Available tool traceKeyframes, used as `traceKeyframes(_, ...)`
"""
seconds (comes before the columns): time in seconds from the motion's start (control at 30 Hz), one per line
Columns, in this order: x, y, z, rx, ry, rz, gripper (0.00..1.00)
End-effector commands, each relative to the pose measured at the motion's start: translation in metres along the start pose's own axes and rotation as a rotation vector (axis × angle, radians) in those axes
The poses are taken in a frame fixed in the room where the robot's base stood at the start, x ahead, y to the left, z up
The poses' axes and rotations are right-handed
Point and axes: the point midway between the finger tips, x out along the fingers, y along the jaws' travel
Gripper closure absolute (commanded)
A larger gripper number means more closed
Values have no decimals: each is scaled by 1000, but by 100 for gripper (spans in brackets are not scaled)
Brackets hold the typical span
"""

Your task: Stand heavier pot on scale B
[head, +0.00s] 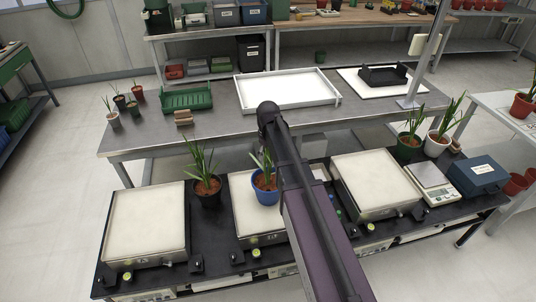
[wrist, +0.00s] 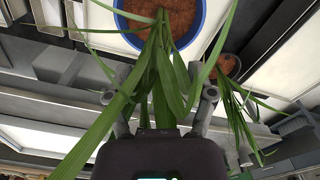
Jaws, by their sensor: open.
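A blue pot (head: 265,190) with a leafy plant stands on the pale plate of the middle scale (head: 244,216). A black pot (head: 207,193) with a similar plant stands on the dark bench between the left scale (head: 146,222) and the middle one. A third scale (head: 374,184) is right of my arm; the left and right plates look empty. The scale labels are too small to read surely. In the wrist view, my gripper (wrist: 163,116) is open, its fingers either side of the leaves of the blue pot (wrist: 190,45). My arm hides the gripper in the head view.
Behind, a grey table (head: 220,125) holds a white tray (head: 287,89), a green crate (head: 188,99) and small pots.

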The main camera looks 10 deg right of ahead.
Motion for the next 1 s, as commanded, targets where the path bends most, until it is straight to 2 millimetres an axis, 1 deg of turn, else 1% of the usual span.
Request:
traceKeyframes(0.1,-3,0,0,0,0,0,29)
traceKeyframes(0.77,-2,0,1,2,0,0,29)
traceKeyframes(0.87,-2,-3,7,12,0,0,29)
traceKeyframes(0.97,-2,-8,21,33,0,0,29)
traceKeyframes(1.0,-3,-12,28,47,0,0,29)
